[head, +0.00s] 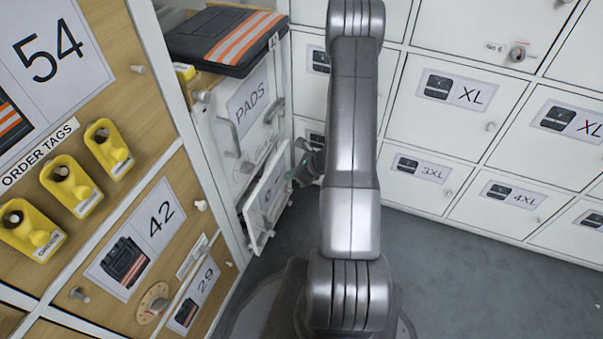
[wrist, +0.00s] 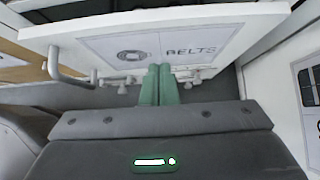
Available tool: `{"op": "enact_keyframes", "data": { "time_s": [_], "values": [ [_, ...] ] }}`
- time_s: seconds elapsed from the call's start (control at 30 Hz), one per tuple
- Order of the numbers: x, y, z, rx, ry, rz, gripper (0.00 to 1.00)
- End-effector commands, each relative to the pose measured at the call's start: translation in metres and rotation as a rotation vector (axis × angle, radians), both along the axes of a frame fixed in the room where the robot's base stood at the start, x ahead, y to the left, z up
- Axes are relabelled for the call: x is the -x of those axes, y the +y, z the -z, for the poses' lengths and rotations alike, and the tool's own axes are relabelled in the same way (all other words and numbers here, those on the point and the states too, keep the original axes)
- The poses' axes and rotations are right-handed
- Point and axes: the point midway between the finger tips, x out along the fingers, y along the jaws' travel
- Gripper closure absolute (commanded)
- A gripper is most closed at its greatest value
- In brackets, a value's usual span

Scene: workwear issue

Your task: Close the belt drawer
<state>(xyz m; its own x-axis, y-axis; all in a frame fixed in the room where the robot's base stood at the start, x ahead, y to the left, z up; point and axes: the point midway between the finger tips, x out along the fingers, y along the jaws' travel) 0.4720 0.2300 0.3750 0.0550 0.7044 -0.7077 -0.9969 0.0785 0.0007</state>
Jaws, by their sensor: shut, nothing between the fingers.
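The belt drawer (head: 266,203) is in the white cabinet below the PADS door, and its front stands out from the cabinet. In the wrist view its white front (wrist: 240,40) carries a label reading BELTS with a belt picture, and a bar handle (wrist: 62,68) sits at the left. My gripper (head: 294,174) is to the right of the drawer front in the head view. Its green fingers (wrist: 159,70) are together and empty, with their tips at the label's edge in the wrist view. I cannot tell whether they touch the front.
The PADS door (head: 248,105) is above the drawer, with folded dark workwear with orange stripes (head: 226,38) on top. White lockers (head: 445,105) line the right and back. A wooden cabinet with yellow tag holders (head: 72,185) is at the left. Grey floor (head: 470,275) is clear at the right.

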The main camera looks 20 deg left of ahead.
Motion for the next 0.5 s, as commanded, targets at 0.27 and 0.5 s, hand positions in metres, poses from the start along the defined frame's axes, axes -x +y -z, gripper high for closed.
{"op": "enact_keyframes", "data": {
  "time_s": [0.27,0.5],
  "values": [
    [-0.003,0.035,0.001,-0.001,-0.001,-0.001,1.0],
    [-0.003,0.041,0.0,-0.001,-0.001,0.0,1.0]
  ]
}}
